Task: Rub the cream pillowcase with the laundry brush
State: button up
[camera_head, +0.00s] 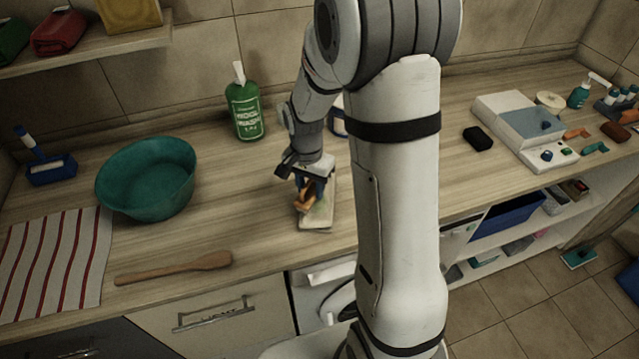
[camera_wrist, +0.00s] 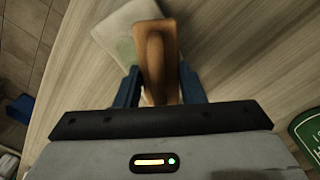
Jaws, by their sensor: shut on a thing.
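The cream pillowcase (camera_head: 317,217) lies folded on the wooden counter near its front edge; it also shows at the top of the wrist view (camera_wrist: 118,28). A faint greenish patch marks it in the wrist view. My gripper (camera_head: 308,188) is shut on the laundry brush (camera_head: 304,201), an orange-brown wooden block. In the wrist view the brush (camera_wrist: 156,52) sits between my two blue fingers and overlaps the pillowcase. The brush is on or just over the cloth; I cannot tell if its underside touches. My arm hides part of the counter behind.
A teal basin (camera_head: 148,180), a green wool wash bottle (camera_head: 244,108), a wooden spoon (camera_head: 175,268) and a striped towel (camera_head: 55,262) are to the left. A black block (camera_head: 478,138) and a grey-white tray unit (camera_head: 525,128) stand right. Bare counter lies between basin and pillowcase.

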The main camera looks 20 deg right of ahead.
jog(key=shift+w, duration=0.35)
jog(key=shift+w+d+r, duration=0.1)
jog(key=shift+w+d, duration=0.05)
jog(key=shift+d, duration=0.15)
jog(key=shift+s+d, duration=0.65)
jog(key=shift+d, duration=0.1)
jog(key=shift+d+b, duration=0.3)
jog(key=shift+d, duration=0.4)
jog(key=r+p, duration=0.1)
jog(key=r, duration=0.2)
jog(key=shift+s+d+r+p, duration=0.15)
jog(key=shift+s+d+p, duration=0.05)
jog(key=shift+p, duration=0.2)
notch_tip(320, 180, up, 5)
jog(key=p, duration=0.3)
